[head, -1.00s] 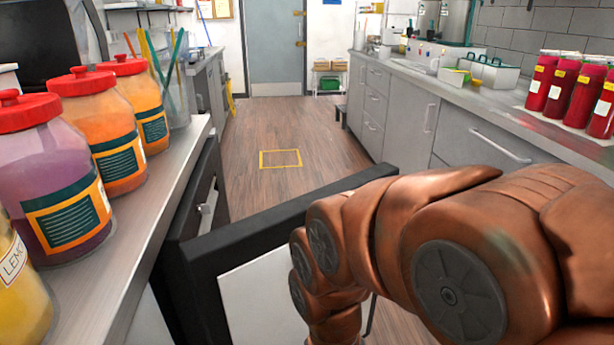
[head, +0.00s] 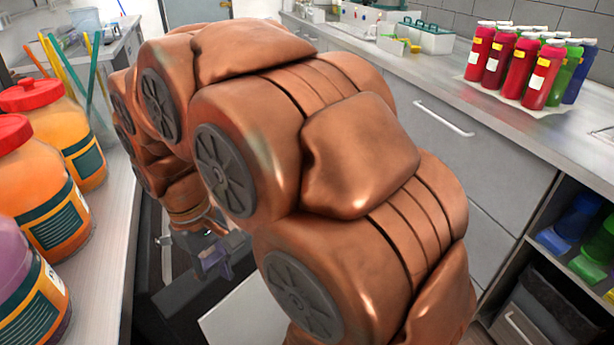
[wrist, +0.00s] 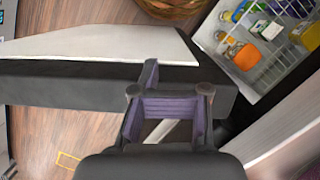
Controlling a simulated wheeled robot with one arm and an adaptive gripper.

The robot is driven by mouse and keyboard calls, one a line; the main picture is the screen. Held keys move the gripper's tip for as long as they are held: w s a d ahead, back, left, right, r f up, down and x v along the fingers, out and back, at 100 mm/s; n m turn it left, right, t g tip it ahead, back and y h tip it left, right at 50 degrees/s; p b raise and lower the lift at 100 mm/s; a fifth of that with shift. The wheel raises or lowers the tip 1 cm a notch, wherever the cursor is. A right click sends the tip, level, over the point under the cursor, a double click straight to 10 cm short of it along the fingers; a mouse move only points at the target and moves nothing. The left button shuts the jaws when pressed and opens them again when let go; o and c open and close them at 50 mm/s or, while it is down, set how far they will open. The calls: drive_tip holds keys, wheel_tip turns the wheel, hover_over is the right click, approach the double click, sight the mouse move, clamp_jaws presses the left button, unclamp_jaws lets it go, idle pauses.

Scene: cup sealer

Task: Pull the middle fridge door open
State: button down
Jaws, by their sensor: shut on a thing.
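The fridge door stands open, with a black edge (wrist: 60,88) and a white inner panel (wrist: 110,45) in the wrist view. In the head view its white panel (head: 240,318) shows below my arm. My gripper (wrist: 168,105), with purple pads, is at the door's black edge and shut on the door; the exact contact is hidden. A light grey bar (wrist: 160,131) shows between the fingers. The gripper also shows small in the head view (head: 213,260), low beside the left counter. The open fridge interior (wrist: 265,45) holds bottles and jars on wire racks.
The left counter (head: 115,215) carries jars with red lids (head: 40,190). The right counter (head: 440,110) bears red, green and blue bottles (head: 520,70). A round woven basket (wrist: 172,5) is on the wooden floor (wrist: 40,125) near the door.

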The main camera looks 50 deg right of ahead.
drive_tip(key=w+d+p, duration=0.1)
drive_tip(key=w+d, duration=0.5)
drive_tip(key=d, duration=0.3)
drive_tip(key=w+d+r+g+p, duration=0.1)
drive_tip(key=w+d+p, duration=0.1)
drive_tip(key=w+d, duration=0.5)
drive_tip(key=w+d+p, duration=0.1)
drive_tip(key=w+d, duration=0.3)
drive_tip(key=d, duration=0.8)
drive_tip(key=s+d+f+m+p, duration=0.1)
drive_tip(key=d+f, duration=0.2)
drive_tip(key=d, duration=0.7)
drive_tip(key=s+f+p, duration=0.3)
drive_tip(key=s+f, duration=0.4)
drive_tip(key=f, duration=0.2)
drive_tip(key=shift+s+a+g+y, duration=0.3)
drive_tip(key=shift+s+g, duration=0.1)
drive_tip(key=shift+f, duration=0.1)
